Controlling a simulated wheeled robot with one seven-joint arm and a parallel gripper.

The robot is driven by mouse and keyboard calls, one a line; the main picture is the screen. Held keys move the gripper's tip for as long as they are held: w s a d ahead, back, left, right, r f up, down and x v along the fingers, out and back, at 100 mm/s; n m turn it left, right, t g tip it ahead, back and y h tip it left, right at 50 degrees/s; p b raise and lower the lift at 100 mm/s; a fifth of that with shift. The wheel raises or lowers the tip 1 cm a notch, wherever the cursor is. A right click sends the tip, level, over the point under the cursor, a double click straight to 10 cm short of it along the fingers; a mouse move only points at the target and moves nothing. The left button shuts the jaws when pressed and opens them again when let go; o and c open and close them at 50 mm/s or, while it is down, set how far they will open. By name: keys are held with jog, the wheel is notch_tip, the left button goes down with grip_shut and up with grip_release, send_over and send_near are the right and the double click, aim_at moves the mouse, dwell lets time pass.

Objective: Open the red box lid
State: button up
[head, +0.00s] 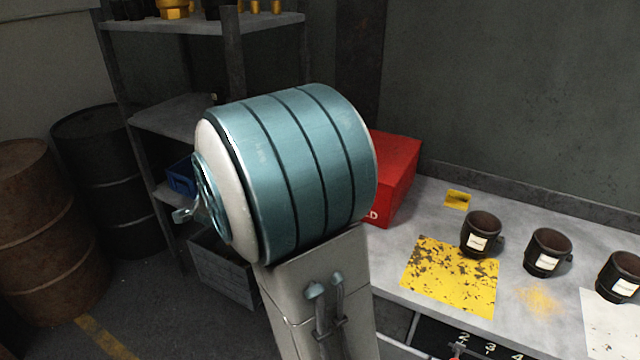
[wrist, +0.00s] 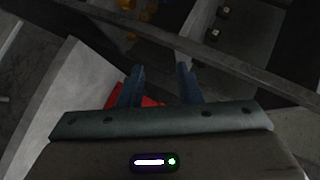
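The red box (head: 398,180) stands on the grey workbench near the wall in the head view. My arm hides its left part, and a white letter shows low on its front. Its visible top looks closed, but I cannot make out the lid's seam or handle. In the wrist view a small part of the red box (wrist: 113,101) shows around the left finger. My gripper (wrist: 161,76) is open, with two dark fingers apart and nothing seen between their tips. My gripper is hidden in the head view. I cannot tell its distance from the box.
Several dark mugs (head: 481,234) with labels stand on the workbench (head: 515,203) right of the box. A worn yellow patch (head: 450,276) lies in front. A metal shelf rack (head: 170,120) stands behind my arm. A black barrel (head: 105,165) and rusty barrel (head: 45,235) are at left.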

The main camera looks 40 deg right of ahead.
jog(key=d+f+m+g+h+b, duration=0.25)
jog(key=d+f+m+h, duration=0.25)
jog(key=d+m+h, duration=0.3)
jog(key=s+d+f+m+g+h+b, duration=0.1)
jog(key=s+d+f+m+g+h, duration=0.1)
jog(key=s+d+m+g+h, duration=0.6)
jog(key=shift+m+g+y, duration=0.45)
jog(key=shift+m+y, duration=0.25)
jog(key=d, duration=0.3)
jog(key=d+r+p, duration=0.1)
jog(key=d, duration=0.3)
jog(key=w+d+r+p, duration=0.1)
jog(key=d, duration=0.3)
jog(key=shift+r, duration=0.1)
grip_shut()
